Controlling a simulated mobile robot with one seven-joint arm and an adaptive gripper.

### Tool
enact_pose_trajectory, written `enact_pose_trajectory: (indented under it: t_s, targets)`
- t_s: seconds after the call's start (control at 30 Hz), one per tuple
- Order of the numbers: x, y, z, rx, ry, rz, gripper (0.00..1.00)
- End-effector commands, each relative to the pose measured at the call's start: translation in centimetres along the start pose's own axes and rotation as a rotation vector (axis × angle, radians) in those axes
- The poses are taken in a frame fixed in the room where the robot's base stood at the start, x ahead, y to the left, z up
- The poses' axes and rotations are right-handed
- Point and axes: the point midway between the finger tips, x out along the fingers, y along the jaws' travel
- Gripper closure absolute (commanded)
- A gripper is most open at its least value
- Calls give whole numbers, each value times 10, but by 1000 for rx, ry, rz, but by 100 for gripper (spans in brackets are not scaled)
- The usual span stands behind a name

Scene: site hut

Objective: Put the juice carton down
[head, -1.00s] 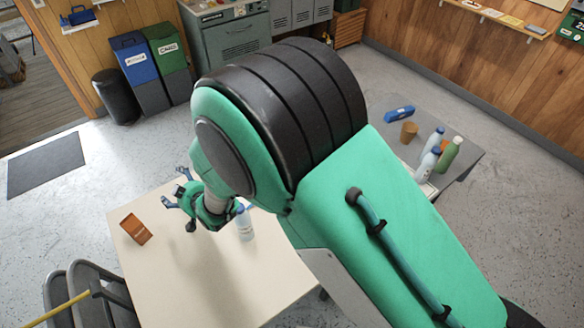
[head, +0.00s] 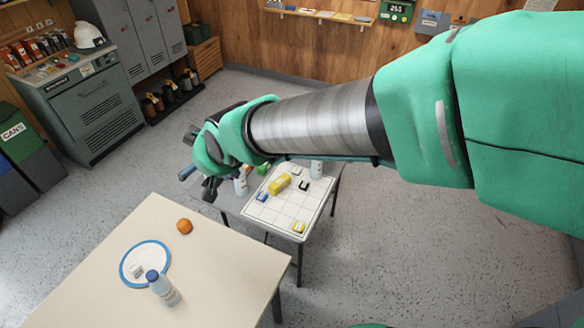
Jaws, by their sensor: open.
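My gripper (head: 197,180) is at the far end of my outstretched arm, over the near side of the grey table (head: 232,200). It is small and dark in the head view, with its jaws open, and I see nothing held in it. I cannot make out a juice carton in the head view now; my arm and wrist hide part of the grey table. The cream table (head: 215,262) is in front, at lower left.
The cream table bears an orange fruit (head: 184,226), a blue-rimmed plate (head: 125,272) and a blue-capped bottle (head: 163,290). A white gridded board (head: 268,215) with a yellow toy vehicle (head: 279,184) lies on the grey table. Open floor (head: 400,250) lies to the right.

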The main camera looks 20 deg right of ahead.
Motion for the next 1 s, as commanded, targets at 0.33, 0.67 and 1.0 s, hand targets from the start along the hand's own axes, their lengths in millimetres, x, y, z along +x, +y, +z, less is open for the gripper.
enact_pose_trajectory:
  t_s: [0.33, 0.67, 1.0]
  targets:
    - [-127, 88, 76, 160, -111, 123, 18]
    - [-220, 114, 164, 299, -208, 206, 18]
    - [-244, 114, 195, 344, -243, 226, 18]
